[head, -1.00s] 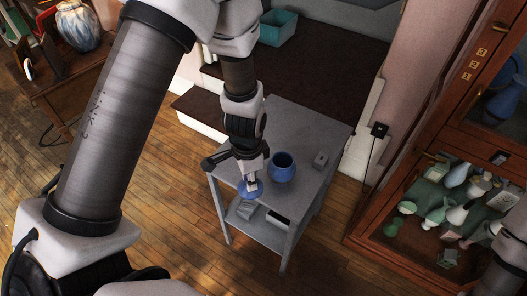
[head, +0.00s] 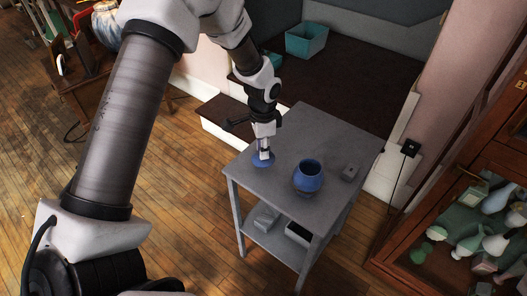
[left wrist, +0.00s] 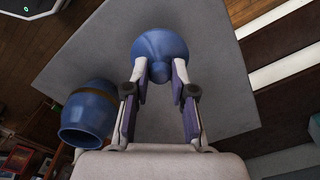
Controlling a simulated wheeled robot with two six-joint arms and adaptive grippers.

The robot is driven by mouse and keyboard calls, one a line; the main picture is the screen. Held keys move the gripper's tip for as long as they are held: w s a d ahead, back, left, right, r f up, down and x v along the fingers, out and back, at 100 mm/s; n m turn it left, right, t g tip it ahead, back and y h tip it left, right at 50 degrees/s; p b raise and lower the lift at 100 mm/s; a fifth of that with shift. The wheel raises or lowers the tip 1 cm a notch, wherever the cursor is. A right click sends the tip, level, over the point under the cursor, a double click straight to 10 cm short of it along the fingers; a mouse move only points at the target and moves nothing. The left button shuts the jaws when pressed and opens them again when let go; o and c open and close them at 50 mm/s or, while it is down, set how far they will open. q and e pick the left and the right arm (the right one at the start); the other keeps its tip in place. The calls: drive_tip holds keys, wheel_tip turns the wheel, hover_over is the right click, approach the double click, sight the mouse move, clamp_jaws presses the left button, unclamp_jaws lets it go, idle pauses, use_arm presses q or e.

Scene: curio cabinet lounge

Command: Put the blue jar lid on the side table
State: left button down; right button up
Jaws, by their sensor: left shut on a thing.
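The blue jar lid (head: 257,161) is a round, glossy disc with a knob. My left gripper (head: 264,154) points down and is shut on the knob, with the lid at the left part of the grey side table's top (head: 290,128). The lid (left wrist: 160,44) shows between the fingertips in the left wrist view, over the table top (left wrist: 225,75). I cannot tell whether it touches the surface. The blue jar (head: 308,177) stands upright and open to the right, apart from the lid. My right gripper is not in view.
A wooden cabinet (head: 400,255) with vases stands at right. A teal bin (head: 306,41) sits behind. The table top behind the jar is clear.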

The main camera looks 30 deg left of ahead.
use_arm(q)
drive_tip(key=shift+w+a+f, duration=0.1)
drive_tip(key=shift+w+a, duration=0.25)
drive_tip(key=shift+f, duration=1.75)
drive_tip(key=c, duration=1)
unclamp_jaws()
drive_tip(key=shift+f, duration=0.1)
drive_tip(key=shift+o, duration=0.2)
wheel_tip(320, 180, up, 12)
drive_tip(key=shift+r, duration=0.15)
